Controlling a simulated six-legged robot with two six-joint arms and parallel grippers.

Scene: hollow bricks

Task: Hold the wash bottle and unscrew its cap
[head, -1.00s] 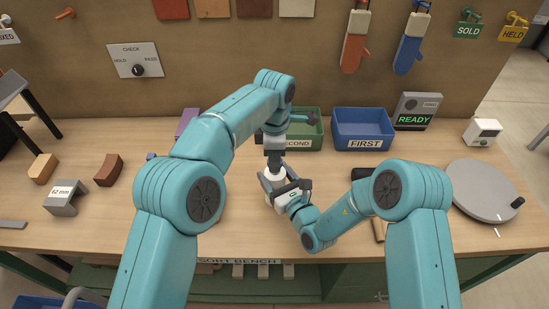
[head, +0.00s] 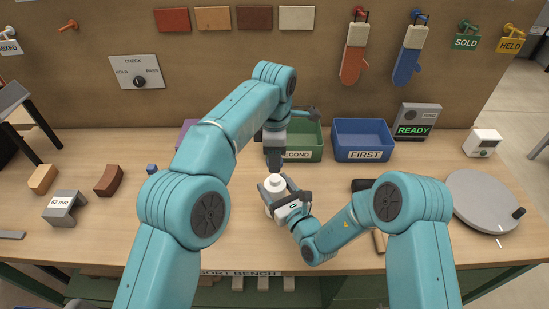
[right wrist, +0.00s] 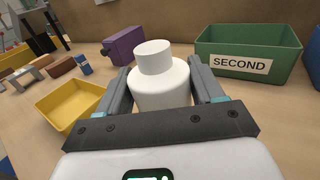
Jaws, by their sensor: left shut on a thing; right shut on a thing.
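The white wash bottle (head: 276,190) stands upright over the middle of the bench, with my right gripper (head: 286,193) shut around its body. In the right wrist view the bottle (right wrist: 160,80) sits between both fingers, its narrower white top (right wrist: 153,57) uncovered. My left gripper (head: 274,166) points straight down above the bottle, apart from its top in the head view. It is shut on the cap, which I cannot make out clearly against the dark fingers. The left gripper does not show in the right wrist view.
A green SECOND bin (head: 303,143) and a blue FIRST bin (head: 362,140) stand behind. A yellow tray (right wrist: 68,108) and purple box (right wrist: 124,46) show in the right wrist view. Bricks (head: 108,181) lie left; a grey turntable (head: 482,200) is right.

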